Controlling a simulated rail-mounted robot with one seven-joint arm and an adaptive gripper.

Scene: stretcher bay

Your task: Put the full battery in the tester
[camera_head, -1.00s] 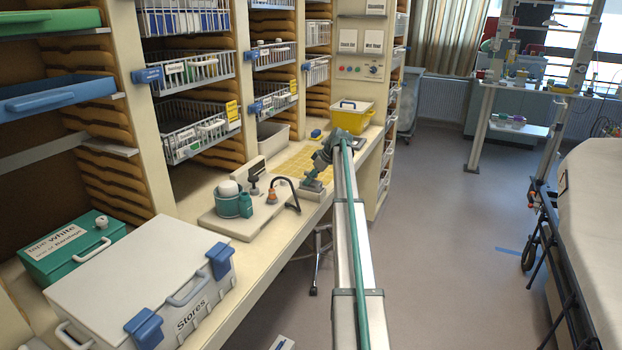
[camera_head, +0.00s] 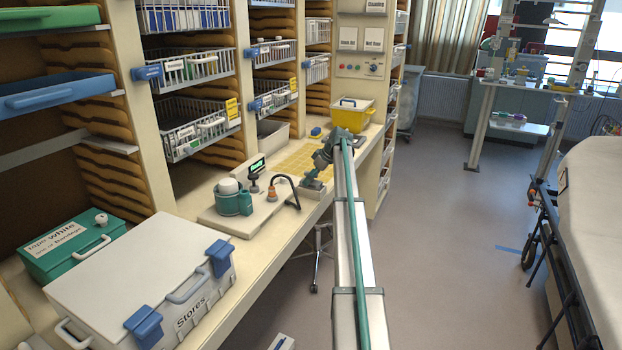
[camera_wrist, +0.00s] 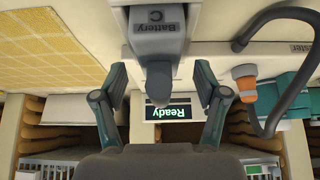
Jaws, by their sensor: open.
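A grey battery marked "Battery C" (camera_wrist: 158,36) stands at the pale tester housing in the wrist view, its narrow grip towards me. My gripper (camera_wrist: 160,88) is open, with one finger on each side of that grip and gaps showing. In the head view my gripper (camera_head: 311,184) is low over the counter and largely hides the battery. The tester's small display (camera_wrist: 168,112) reads "Ready" and glows green in the head view (camera_head: 257,165). Part of a "Tester" label (camera_wrist: 302,47) shows. How deep the battery sits cannot be told.
A black curved hose (camera_head: 290,187), an orange-and-grey piece (camera_head: 272,190) and a teal pot (camera_head: 229,201) stand close by. A yellow grid mat (camera_head: 296,160) lies behind, with a yellow bin (camera_head: 351,115) beyond. A Stores case (camera_head: 150,275) fills the near counter.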

